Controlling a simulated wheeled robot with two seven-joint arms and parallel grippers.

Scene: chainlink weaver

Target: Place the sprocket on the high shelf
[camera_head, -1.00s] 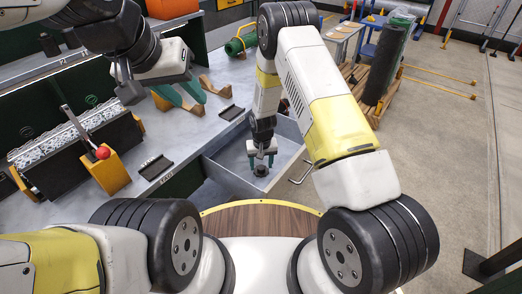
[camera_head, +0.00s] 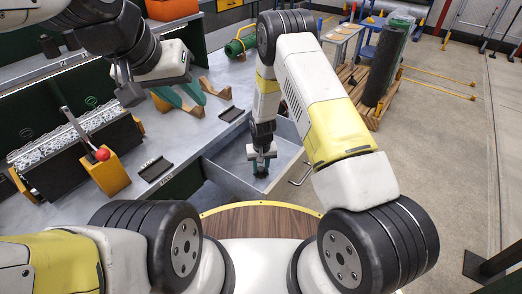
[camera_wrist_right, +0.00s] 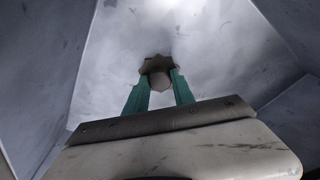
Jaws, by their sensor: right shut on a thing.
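The sprocket (camera_wrist_right: 153,62) is a small dark toothed wheel with a grey round hub, at the bottom of the open grey drawer (camera_head: 232,184). My right gripper (camera_head: 261,166) reaches down into the drawer. Its green fingers are shut on the sprocket's hub in the right wrist view (camera_wrist_right: 160,84). In the head view the sprocket is mostly hidden by the fingers. My left gripper (camera_head: 178,96) hangs over the workbench with its green fingers apart and nothing between them. I cannot make out which surface is the high shelf.
The drawer walls stand close around my right gripper. On the workbench (camera_head: 195,130) are a chain fixture with a red-knobbed lever (camera_head: 102,153), small black trays (camera_head: 155,168) and wooden blocks (camera_head: 214,90). A green motor (camera_head: 240,42) stands at the back. Open floor lies to the right.

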